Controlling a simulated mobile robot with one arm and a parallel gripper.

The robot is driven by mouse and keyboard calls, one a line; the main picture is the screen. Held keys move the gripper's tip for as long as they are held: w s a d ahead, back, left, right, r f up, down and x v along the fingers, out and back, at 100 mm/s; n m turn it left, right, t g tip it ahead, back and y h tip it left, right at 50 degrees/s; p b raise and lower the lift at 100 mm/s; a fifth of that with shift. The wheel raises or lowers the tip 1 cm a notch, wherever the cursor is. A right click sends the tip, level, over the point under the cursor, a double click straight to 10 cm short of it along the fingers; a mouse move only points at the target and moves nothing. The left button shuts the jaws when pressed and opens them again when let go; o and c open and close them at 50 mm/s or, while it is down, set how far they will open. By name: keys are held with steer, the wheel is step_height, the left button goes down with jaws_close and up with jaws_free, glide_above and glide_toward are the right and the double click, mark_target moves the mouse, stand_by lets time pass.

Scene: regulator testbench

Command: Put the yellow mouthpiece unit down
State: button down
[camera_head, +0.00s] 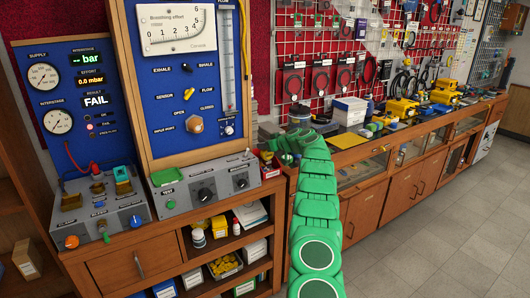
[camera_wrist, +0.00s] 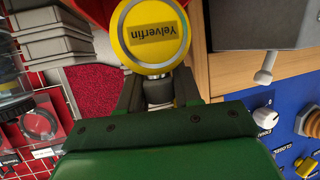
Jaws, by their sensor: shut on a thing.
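In the head view my green arm reaches to the counter just right of the testbench. The fingers and the unit cannot be made out clearly there. Whether the unit touches anything beneath it cannot be told.
A red tray (camera_head: 270,172) sits at the bench's right end, beside my arm's far end. The blue test panel (camera_head: 185,100) rises to the left, with a grey control box (camera_head: 205,186) in front. Yellow regulators (camera_head: 402,108) and boxes crowd the counter to the right.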

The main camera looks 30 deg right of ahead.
steer(key=shift+f, duration=0.1)
steer(key=shift+f, duration=1.5)
steer(key=shift+f, duration=0.1)
steer(key=c, duration=0.8)
jaws_free()
steer(key=shift+v, duration=2.25)
glide_toward(265, 151)
steer(key=shift+w+d+f, duration=0.1)
steer(key=shift+w+d, duration=0.05)
steer(key=shift+d, duration=0.35)
steer(key=shift+w+d+f, duration=0.1)
steer(key=shift+w+d, duration=0.1)
steer(key=shift+d, duration=0.3)
